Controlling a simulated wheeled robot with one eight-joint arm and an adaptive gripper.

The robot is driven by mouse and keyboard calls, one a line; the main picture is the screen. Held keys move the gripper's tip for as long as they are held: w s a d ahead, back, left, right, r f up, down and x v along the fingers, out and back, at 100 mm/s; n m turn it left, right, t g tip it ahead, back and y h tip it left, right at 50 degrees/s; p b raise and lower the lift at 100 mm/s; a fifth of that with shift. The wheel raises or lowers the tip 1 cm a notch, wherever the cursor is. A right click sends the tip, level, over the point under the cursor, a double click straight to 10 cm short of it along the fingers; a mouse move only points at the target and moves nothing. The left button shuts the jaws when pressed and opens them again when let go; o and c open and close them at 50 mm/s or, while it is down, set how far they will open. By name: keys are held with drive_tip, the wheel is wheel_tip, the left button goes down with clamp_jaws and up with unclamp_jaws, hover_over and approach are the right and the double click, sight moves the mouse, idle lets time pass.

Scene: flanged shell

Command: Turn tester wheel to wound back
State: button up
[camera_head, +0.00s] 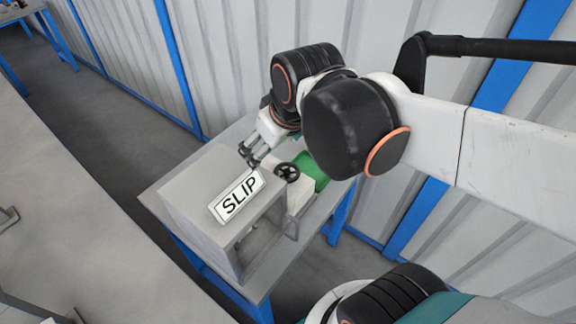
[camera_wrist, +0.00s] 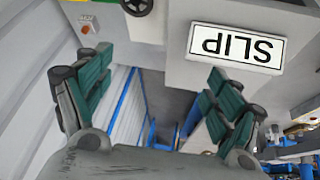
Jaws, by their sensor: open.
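The tester wheel (camera_head: 287,172) is a small black spoked handwheel on the light-coloured tester, just right of the grey box (camera_head: 190,190). In the wrist view only part of the wheel (camera_wrist: 137,5) shows, cut off by the top edge. My gripper (camera_head: 249,159) is open and empty, to the left of the wheel and near the box's top in the head view. Its green-padded fingers stand wide apart in the wrist view (camera_wrist: 160,92), with the wheel beyond them. I cannot tell the wheel's turned position.
A white SLIP sign (camera_head: 238,195) lies on the box top. A green part (camera_head: 312,170) is beside the wheel. The box stands on a table with blue legs (camera_head: 190,262), near a corrugated wall (camera_head: 230,60). Grey floor (camera_head: 90,150) is clear at left.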

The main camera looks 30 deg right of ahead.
drive_tip(key=w+d+f+n+g, duration=0.2)
drive_tip(key=w+d+n, duration=0.1)
drive_tip(key=w+d, duration=0.15)
drive_tip(key=n+g+p, duration=0.4)
drive_tip(key=n, duration=0.4)
approach(287, 171)
wheel_tip(287, 171, down, 8)
drive_tip(key=b, duration=0.4)
drive_tip(key=shift+d+f, duration=0.1)
drive_tip(key=shift+d, duration=0.05)
drive_tip(key=shift+c, duration=0.5)
drive_tip(key=c, duration=1)
